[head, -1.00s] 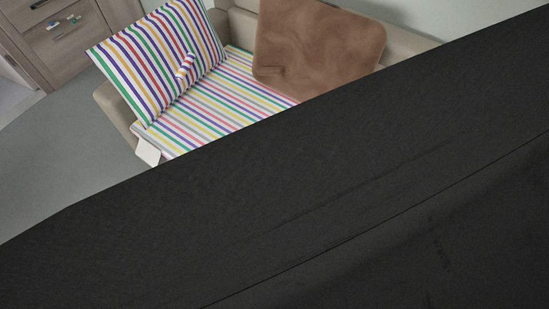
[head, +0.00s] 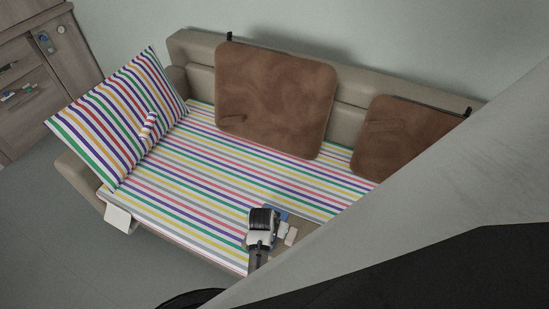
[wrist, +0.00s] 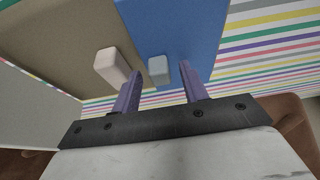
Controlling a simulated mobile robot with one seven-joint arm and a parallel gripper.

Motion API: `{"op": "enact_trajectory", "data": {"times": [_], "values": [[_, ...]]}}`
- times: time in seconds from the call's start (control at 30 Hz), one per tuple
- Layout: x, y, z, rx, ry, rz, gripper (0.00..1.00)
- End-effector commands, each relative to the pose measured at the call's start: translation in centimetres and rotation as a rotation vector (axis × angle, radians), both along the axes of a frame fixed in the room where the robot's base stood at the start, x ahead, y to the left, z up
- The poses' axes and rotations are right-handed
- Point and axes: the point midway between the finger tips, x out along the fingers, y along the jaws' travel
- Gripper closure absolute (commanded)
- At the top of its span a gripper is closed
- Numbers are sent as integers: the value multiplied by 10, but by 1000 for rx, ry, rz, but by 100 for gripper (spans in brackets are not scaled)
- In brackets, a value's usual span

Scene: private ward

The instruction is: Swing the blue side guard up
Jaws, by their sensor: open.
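The blue side guard (wrist: 190,25) is a flat blue panel ahead of my gripper in the wrist view, with a small pale grey-blue handle (wrist: 158,70). In the head view only a narrow strip of the blue guard (head: 283,214) shows beside my gripper. My gripper (wrist: 159,72) is open, and its two purple fingers point at the panel with the handle lined up between their tips. I cannot tell whether the tips reach past the handle. In the head view my gripper's white and black housing (head: 261,228) is near the front edge of the striped bed; its fingertips are hard to make out.
A beige panel (wrist: 60,40) with a whitish handle (wrist: 114,68) is just left of the blue one. Two brown panels (head: 272,100) (head: 405,135) stand along the bed's back. A striped pillow (head: 120,115) leans at left. A large grey and black shape blocks the head view's lower right.

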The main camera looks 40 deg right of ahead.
Motion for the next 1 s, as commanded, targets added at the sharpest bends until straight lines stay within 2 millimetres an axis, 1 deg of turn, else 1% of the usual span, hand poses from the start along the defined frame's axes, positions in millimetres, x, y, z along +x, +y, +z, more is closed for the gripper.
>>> {"op": "enact_trajectory", "data": {"times": [0.3,0.33,0.6,0.67,1.0], "values": [[1,-1,-3,-1,-1,-1,56],[1,-1,-3,-1,-1,0,58],[1,-1,-3,-1,-1,0,93],[1,-1,-3,-1,-1,0,100],[1,-1,-1,-7,10,0,100]]}}
